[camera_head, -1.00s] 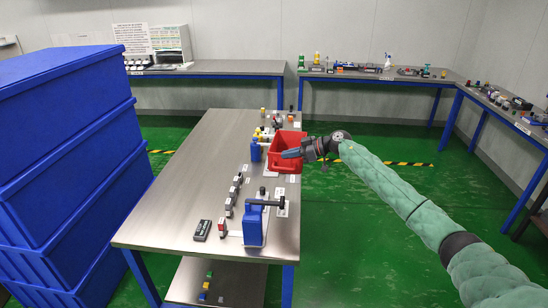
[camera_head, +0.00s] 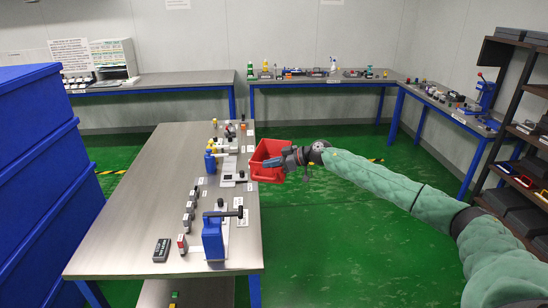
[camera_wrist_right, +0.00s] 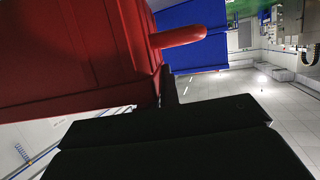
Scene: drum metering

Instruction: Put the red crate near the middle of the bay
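The red crate (camera_head: 270,172) is an open bin just off the right edge of the metal table (camera_head: 130,215), with green floor showing below it. My right gripper (camera_head: 283,160) reaches in from the right and is shut on the crate's near right side. In the right wrist view the crate (camera_wrist_right: 80,55) fills the upper left, with a red handle-like bar sticking out, and the dark gripper (camera_wrist_right: 165,112) lies against it. The fingertips are partly hidden. My left gripper is not in view. I cannot tell which place is the bay.
Stacked blue crates (camera_head: 40,180) stand at left, a dark shelf rack (camera_head: 520,150) at right. Open green floor (camera_head: 330,240) lies between.

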